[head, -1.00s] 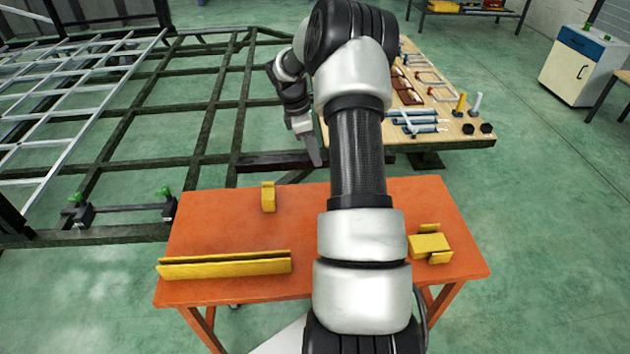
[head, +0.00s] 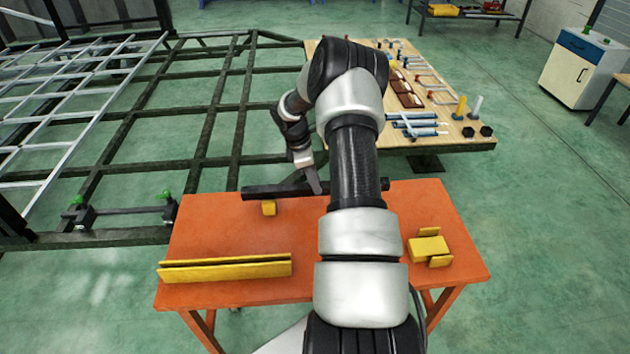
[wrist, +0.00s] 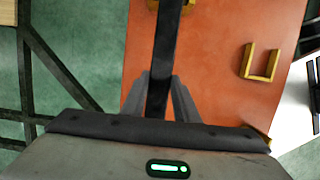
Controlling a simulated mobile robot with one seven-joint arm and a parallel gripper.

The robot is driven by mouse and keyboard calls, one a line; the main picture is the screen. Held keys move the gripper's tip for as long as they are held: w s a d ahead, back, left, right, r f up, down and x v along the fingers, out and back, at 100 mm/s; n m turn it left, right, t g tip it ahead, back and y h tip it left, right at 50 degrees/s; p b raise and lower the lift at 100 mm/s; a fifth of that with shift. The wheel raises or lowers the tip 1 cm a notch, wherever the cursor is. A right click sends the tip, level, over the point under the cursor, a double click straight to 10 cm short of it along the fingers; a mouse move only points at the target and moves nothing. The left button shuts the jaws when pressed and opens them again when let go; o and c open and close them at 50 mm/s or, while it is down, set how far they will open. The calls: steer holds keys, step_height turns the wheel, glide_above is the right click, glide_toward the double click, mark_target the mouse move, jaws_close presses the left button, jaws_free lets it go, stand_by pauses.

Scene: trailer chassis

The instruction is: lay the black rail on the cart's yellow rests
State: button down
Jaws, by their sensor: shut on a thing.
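The black rail (head: 275,191) lies crosswise over the far edge of the orange cart (head: 215,230) in the head view. My gripper (head: 317,188) is shut on it, right of its left end. In the wrist view the rail (wrist: 169,45) runs up from between the two fingers (wrist: 158,97). The rail hides the upper part of the small far yellow rest (head: 269,208); I cannot tell whether they touch. A long yellow channel (head: 225,268) lies at the cart's near left. Another yellow rest (head: 428,248) is at the right. My arm hides part of the rail.
A wooden table (head: 455,135) with clamps and tools stands behind the cart. The dark chassis frame (head: 120,160) fills the floor at the left, with a green-knobbed fixture (head: 125,210) near the cart. The orange top between the yellow pieces is bare.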

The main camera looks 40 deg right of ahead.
mark_target(305, 186)
steer(key=c, duration=1.4)
jaws_free()
steer(key=shift+f, duration=0.1)
steer(key=v, duration=1.2)
